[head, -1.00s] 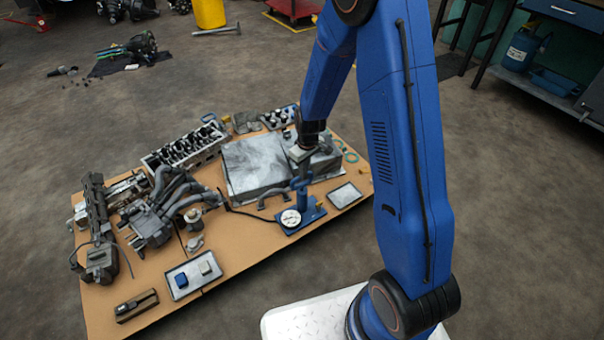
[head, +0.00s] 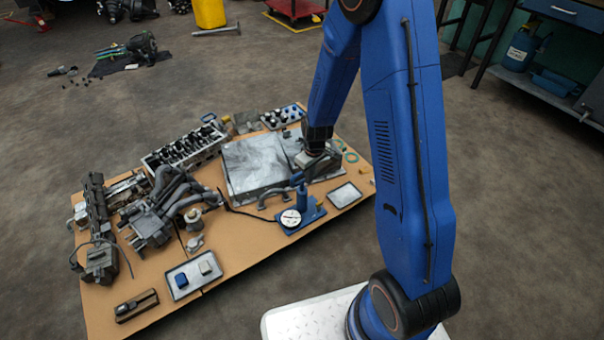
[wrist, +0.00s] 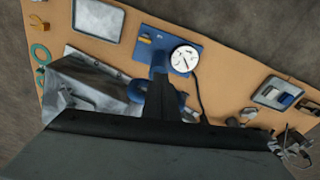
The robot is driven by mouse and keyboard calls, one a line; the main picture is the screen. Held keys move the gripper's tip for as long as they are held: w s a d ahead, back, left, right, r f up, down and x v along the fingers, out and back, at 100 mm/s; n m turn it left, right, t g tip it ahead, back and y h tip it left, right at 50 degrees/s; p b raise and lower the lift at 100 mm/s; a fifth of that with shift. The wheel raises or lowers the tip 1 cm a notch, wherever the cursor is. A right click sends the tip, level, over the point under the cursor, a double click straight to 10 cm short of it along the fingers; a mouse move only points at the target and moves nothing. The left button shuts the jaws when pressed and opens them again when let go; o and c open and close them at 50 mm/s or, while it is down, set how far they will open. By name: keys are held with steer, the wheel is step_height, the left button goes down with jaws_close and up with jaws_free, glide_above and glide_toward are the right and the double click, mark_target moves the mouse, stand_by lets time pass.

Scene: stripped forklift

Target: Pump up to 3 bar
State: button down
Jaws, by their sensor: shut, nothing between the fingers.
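The hand pump stands on a blue base plate (head: 312,213) near the front edge of the board. Its blue cylinder (head: 302,199) is upright, with a blue handle (head: 297,178) on top. The round white gauge (head: 290,218) sits on the plate; in the wrist view the gauge (wrist: 184,59) has a dark needle, but its numbers are too small to read. My gripper (wrist: 164,82) is shut and empty. In the wrist view its fingers cover part of the blue handle (wrist: 142,92); I cannot tell whether they touch it.
A dark hose (head: 236,210) runs left from the pump. A large grey metal box (head: 258,165) lies behind it. An empty tray (head: 345,195) is to the right, and a tray with a blue and a pale block (head: 190,290) is at front left. Engine parts fill the left side.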

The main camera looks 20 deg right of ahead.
steer(key=shift+r, duration=0.1)
step_height(320, 180, up, 17)
steer(key=s, duration=0.1)
steer(key=shift+s+d, duration=0.25)
steer(key=shift+d, duration=0.15)
stand_by(1.9)
steer(key=w+a+f, duration=0.2)
steer(key=w+f, duration=0.1)
steer(key=f, duration=0.4)
steer(key=shift+w+f, duration=0.2)
steer(key=shift+w, duration=0.1)
steer(key=shift+f, duration=0.1)
steer(key=shift+w+a+f, duration=0.1)
steer(key=shift+w+f, duration=0.05)
steer(key=shift+f, duration=1.55)
steer(key=shift+w+a+f, duration=0.1)
steer(key=shift+w+f, duration=0.05)
steer(key=shift+f, duration=1.6)
